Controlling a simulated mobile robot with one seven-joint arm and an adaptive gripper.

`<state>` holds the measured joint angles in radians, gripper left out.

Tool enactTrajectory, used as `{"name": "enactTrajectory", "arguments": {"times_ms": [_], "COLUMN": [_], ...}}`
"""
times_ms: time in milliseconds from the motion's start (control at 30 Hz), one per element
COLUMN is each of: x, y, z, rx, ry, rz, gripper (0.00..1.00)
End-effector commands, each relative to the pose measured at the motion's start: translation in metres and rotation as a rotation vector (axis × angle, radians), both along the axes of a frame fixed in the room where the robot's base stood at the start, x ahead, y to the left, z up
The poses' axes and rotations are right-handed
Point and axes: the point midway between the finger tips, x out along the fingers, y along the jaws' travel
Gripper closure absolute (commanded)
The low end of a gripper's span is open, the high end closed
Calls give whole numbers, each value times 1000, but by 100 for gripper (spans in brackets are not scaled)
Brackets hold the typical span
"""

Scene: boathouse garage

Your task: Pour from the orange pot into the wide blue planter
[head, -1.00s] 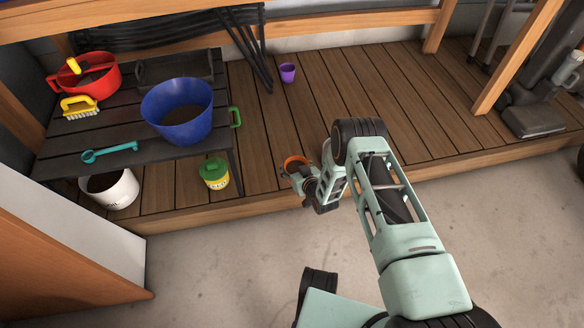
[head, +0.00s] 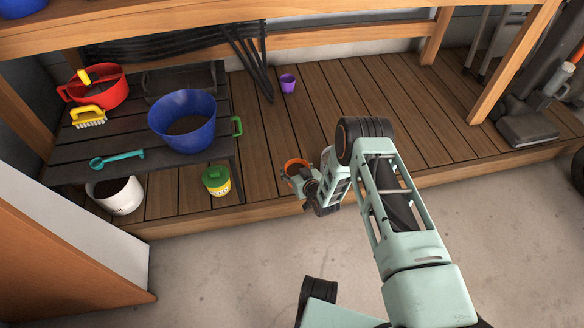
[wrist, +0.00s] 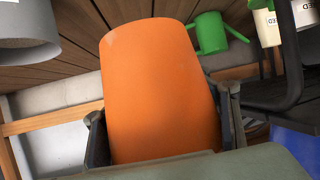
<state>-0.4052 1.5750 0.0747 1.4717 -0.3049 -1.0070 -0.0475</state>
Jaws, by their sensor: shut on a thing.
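The orange pot (head: 296,162) is held by my gripper (head: 301,178) near the deck's front edge. Its rim faces up and its inside looks brown. It fills the middle of the wrist view (wrist: 160,90), with a finger on either side. The wide blue planter (head: 190,138) stands upright on a dark slatted table, left of my gripper and clearly apart from it. Dark material shows inside the planter. A blue surface at the lower right of the wrist view may be the planter.
The dark table (head: 75,158) also holds a red tub (head: 104,90), a yellow brush (head: 89,117) and a teal scoop (head: 117,158). A green-lidded tin (head: 216,181) and a white bucket (head: 122,197) stand below. A purple cup (head: 288,83) stands farther back.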

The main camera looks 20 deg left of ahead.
Motion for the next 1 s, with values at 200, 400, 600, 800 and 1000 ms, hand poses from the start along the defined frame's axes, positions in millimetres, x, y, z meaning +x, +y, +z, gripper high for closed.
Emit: {"name": "enactTrajectory", "arguments": {"times_ms": [200, 400, 600, 800, 1000], "x": [1, 4, 32, 70, 97], "y": [0, -1, -17, -53, -95], "z": [12, 15, 53, 119, 185], "rx": [1, 2, 4, 5, 4], "ry": [-1, -4, -9, -8, -9], "rz": [0, -4, -52, -137, -224], "gripper": [88, 88, 88, 88, 88]}}
